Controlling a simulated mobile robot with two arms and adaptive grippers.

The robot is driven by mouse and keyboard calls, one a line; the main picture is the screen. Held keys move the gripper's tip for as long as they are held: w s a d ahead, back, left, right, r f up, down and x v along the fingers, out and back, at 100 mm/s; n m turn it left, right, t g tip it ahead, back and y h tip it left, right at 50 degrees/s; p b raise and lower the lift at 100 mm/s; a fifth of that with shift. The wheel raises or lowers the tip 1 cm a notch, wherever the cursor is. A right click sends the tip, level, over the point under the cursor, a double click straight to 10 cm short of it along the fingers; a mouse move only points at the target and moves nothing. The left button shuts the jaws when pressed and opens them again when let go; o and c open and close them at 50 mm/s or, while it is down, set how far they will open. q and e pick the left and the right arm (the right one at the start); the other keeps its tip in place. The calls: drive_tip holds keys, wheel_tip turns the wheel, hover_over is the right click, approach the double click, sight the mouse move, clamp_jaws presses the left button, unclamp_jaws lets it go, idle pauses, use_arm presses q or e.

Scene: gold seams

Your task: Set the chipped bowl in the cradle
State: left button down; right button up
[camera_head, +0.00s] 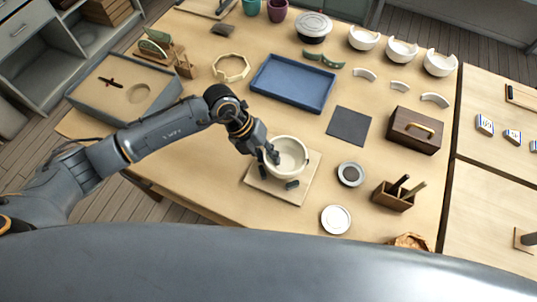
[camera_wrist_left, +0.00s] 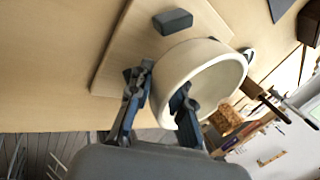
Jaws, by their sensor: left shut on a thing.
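A cream bowl (camera_head: 291,157) is over the cradle, a pale square wooden board (camera_head: 289,195) with dark grey blocks on it. My left gripper (camera_head: 270,156) is shut on the left side of the bowl's wall. In the left wrist view, one finger of the gripper (camera_wrist_left: 163,92) is outside the wall and one is inside the bowl (camera_wrist_left: 181,68). The board (camera_wrist_left: 135,38) and a dark block (camera_wrist_left: 173,21) show beside the bowl. I cannot tell whether the bowl rests on the blocks or hangs just above them. No chip in its rim shows clearly. My right gripper is not in view.
Several things stand around the cradle: a blue tray (camera_head: 293,83), a dark mat (camera_head: 349,125), a round dish (camera_head: 351,174), a white lid-like disc (camera_head: 336,219), a wooden tool holder (camera_head: 392,198) and a brown box (camera_head: 414,131). Three broken white bowls (camera_head: 401,51) stand at the back right.

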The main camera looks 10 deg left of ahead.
use_arm(q)
drive_tip(key=shift+s+a+f, duration=0.1)
drive_tip(key=shift+f, duration=0.2)
idle(0.4)
drive_tip(key=c, duration=1.1)
unclamp_jaws()
drive_tip(key=shift+c, duration=0.2)
drive_tip(key=o, duration=0.5)
drive_tip(key=shift+c, duration=0.2)
drive_tip(key=shift+r, duration=0.15)
